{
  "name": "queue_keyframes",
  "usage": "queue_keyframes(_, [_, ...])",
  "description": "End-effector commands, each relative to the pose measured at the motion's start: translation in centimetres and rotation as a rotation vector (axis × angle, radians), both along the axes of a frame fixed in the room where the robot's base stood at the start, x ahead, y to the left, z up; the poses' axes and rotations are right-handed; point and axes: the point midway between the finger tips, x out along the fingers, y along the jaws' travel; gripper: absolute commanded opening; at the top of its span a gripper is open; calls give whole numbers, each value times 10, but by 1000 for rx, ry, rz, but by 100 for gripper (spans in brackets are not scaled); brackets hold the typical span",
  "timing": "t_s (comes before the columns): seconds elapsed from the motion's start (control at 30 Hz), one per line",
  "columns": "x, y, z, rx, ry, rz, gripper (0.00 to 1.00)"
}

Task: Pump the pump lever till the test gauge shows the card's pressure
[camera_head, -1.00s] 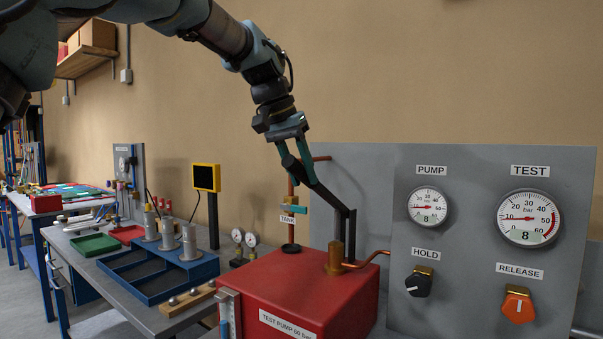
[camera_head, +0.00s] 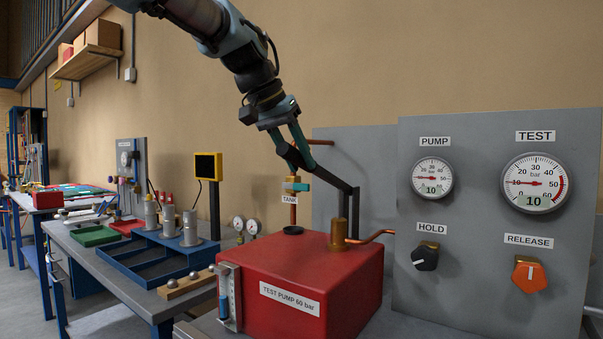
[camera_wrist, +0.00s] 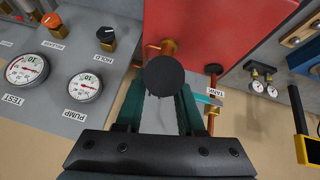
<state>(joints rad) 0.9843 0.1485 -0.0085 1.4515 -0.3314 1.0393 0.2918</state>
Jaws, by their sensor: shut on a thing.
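The red test pump box (camera_head: 270,319) stands on the bench, with a brass cylinder (camera_head: 339,236) on top. The dark pump lever (camera_head: 326,177) slopes up to the left from its upright bracket. My gripper (camera_head: 299,159) is shut on the lever's upper end; in the wrist view the round black lever end (camera_wrist: 165,76) sits between the teal fingers (camera_wrist: 160,110). The pump gauge (camera_head: 432,178) also reads 10. No pressure card can be made out.
The grey panel (camera_head: 470,225) carries a black HOLD knob (camera_head: 425,257) and an orange RELEASE knob (camera_head: 529,275). A tank pipe with a teal valve handle (camera_head: 296,186) stands close behind the lever. A blue tray (camera_head: 150,280) and small gauges (camera_head: 246,228) lie left.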

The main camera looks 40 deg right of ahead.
Motion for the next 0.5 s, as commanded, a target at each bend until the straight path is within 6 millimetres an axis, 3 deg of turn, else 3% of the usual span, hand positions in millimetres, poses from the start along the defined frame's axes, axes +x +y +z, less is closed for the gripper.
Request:
queue_keyframes(0.03, [0, 3, -17, -25, -9, 3, 0])
queue_keyframes(0.5, [-3, 16, -68, -211, -57, 2, 0])
